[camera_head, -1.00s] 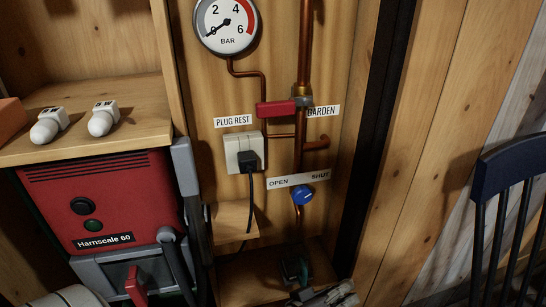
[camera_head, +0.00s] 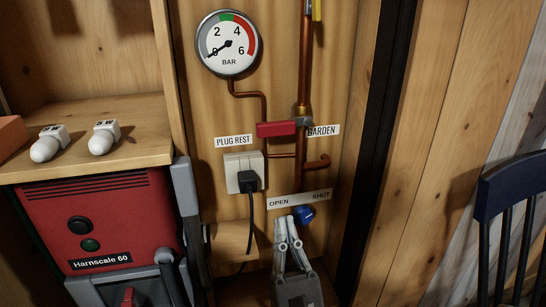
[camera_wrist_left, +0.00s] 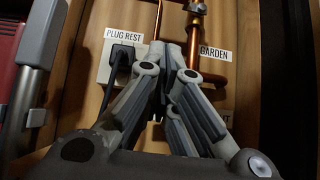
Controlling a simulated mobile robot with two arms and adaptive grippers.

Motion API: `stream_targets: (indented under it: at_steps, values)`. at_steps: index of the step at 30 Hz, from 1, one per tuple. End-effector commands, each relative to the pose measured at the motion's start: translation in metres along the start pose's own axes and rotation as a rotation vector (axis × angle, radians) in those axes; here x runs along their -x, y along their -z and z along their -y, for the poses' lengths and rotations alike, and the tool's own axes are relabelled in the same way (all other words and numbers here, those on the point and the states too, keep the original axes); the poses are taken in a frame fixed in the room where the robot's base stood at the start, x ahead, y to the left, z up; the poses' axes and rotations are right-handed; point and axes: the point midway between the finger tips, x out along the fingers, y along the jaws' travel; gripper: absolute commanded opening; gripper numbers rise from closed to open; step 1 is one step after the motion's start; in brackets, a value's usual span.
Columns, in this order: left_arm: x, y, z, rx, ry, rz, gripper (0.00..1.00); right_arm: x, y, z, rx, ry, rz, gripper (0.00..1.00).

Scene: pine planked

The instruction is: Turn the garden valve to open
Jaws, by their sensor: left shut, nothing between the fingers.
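The GARDEN label (camera_head: 322,131) sits beside a red lever (camera_head: 276,129), which lies level across the upright copper pipe (camera_head: 302,85). Below, a white OPEN–SHUT plate (camera_head: 298,200) is above a blue knob (camera_head: 305,212). My left gripper (camera_head: 287,221) points up from below, fingers shut and empty, with its tips just left of the knob in the picture and partly covering it. I cannot tell whether they touch. In the left wrist view the shut fingers (camera_wrist_left: 172,50) hide the knob; the GARDEN label (camera_wrist_left: 215,53) shows behind. My right gripper is not in view.
A socket (camera_head: 243,171) with a black plug and hanging cable is left of the pipe. A pressure gauge (camera_head: 228,43) reads near 0. A red Harnscale 60 unit (camera_head: 95,215) and a shelf with white bulbs stand left. A dark chair (camera_head: 515,200) is right.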

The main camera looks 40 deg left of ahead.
Motion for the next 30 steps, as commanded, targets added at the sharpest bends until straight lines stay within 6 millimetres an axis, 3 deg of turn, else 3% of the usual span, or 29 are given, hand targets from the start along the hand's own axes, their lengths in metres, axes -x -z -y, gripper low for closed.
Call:
stream_targets:
  at_steps: [8, 19, 24, 30]
  values:
    - [-0.029, -0.001, -0.004, 0.018, -0.023, -0.002, 0.00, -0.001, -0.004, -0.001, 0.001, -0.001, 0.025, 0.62]
    - [-0.106, -0.003, -0.005, 0.017, -0.021, -0.002, 0.00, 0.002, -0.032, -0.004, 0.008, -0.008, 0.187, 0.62]
    - [-0.121, -0.020, -0.005, 0.017, -0.019, -0.004, 0.00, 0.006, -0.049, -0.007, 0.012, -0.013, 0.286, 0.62]
    - [-0.128, -0.027, -0.005, 0.013, -0.017, -0.003, 0.00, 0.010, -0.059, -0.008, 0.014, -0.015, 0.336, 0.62]
